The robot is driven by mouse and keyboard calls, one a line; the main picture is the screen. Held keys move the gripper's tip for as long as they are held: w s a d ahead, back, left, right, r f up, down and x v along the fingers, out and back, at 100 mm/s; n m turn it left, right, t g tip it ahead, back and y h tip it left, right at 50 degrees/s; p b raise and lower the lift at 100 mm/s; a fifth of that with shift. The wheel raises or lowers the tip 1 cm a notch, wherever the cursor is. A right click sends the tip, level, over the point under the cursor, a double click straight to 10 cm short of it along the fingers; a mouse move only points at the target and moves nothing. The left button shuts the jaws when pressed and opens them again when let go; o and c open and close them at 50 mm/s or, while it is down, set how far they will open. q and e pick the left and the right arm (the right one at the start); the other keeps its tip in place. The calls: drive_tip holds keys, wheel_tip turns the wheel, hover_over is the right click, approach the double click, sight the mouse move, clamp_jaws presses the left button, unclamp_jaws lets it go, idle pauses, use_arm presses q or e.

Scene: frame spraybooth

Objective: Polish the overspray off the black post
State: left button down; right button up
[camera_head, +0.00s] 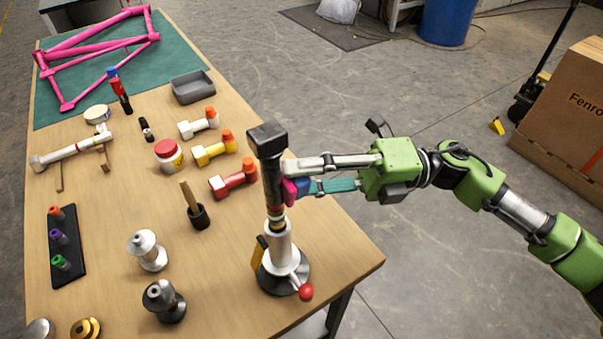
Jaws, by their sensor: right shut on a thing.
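The black post (271,180) stands upright, with a square block on top and pale and reddish bands low on its shaft. It sits in a silver stand (281,247) with a round dark base and a red ball knob, near the table's right edge. My right gripper (297,178) reaches in from the right, beside the post. It is shut on a small pink and blue pad (289,193), which is at the post's right side and seems to touch it. The fingers partly hide the pad. My left gripper is not in view.
Red, yellow and white lug-shaped parts (233,178) lie left of the post. A pink frame (95,45) lies on a green mat at the back.

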drive_tip(key=shift+a, duration=0.1)
drive_tip(key=shift+r+p, duration=1.25)
drive_tip(key=shift+r, duration=0.75)
drive_tip(key=shift+f, duration=0.1)
drive_tip(key=w+d+b, duration=0.3)
drive_tip(key=d, duration=0.2)
drive_tip(key=shift+w, duration=0.25)
